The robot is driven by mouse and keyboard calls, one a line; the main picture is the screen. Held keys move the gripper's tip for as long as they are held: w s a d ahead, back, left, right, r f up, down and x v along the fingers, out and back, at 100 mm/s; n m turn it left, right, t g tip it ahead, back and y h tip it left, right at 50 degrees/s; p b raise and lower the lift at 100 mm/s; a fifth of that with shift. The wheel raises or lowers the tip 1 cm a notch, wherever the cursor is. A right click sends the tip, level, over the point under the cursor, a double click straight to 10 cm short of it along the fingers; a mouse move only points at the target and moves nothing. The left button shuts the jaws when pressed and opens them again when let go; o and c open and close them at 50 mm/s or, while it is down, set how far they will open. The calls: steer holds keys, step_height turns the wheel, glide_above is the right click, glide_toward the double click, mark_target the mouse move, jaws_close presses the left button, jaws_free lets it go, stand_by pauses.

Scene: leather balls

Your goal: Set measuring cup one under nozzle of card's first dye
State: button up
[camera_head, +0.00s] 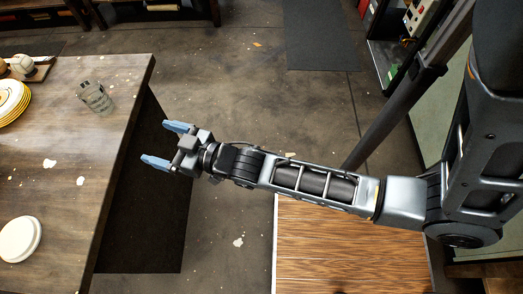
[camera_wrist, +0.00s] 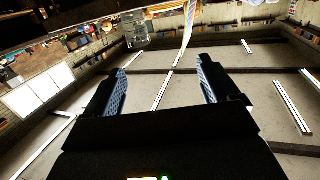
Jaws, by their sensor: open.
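No dye nozzle or card can be made out in either view. A clear glass-like cup (camera_head: 95,97) stands on the wooden table at the left in the head view; I cannot tell whether it is measuring cup one. My gripper (camera_head: 160,146) is open and empty, with its two blue fingers apart, over the floor just right of the table's edge and below and right of the cup in the picture. In the wrist view my gripper (camera_wrist: 163,85) also shows open, with nothing between the fingers; that view looks towards the ceiling and far walls.
The wooden table (camera_head: 75,150) holds stacked yellow-rimmed plates (camera_head: 12,100), white plates (camera_head: 19,240) and a tray (camera_head: 35,70) with a round pot. A wood-slatted surface (camera_head: 345,245) lies below my arm. A shelf unit (camera_head: 395,50) stands at upper right. The floor between is mostly clear.

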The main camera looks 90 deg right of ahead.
steer(key=s+a+r+y, duration=0.1)
steer(key=s+a+r, duration=0.1)
steer(key=s, duration=0.5)
steer(key=s+a+r+n+y, duration=0.1)
steer(key=s+a+r, duration=0.2)
steer(key=s+a, duration=0.2)
steer(key=s, duration=0.2)
steer(key=shift+s+n+g, duration=0.3)
steer(key=shift+s+g, duration=0.05)
steer(key=shift+g, duration=0.05)
steer(key=s+r, duration=0.2)
steer(key=s+a+r+n+y, duration=0.1)
steer(key=s+r, duration=0.2)
steer(key=s+a+r+y, duration=0.1)
steer(key=s+r, duration=0.2)
steer(key=shift+s+n+g, duration=0.2)
steer(key=shift+n+g, duration=0.1)
steer(key=shift+g, duration=0.1)
steer(key=shift+o, duration=0.4)
steer(key=shift+s+r, duration=0.15)
steer(key=shift+r, duration=0.15)
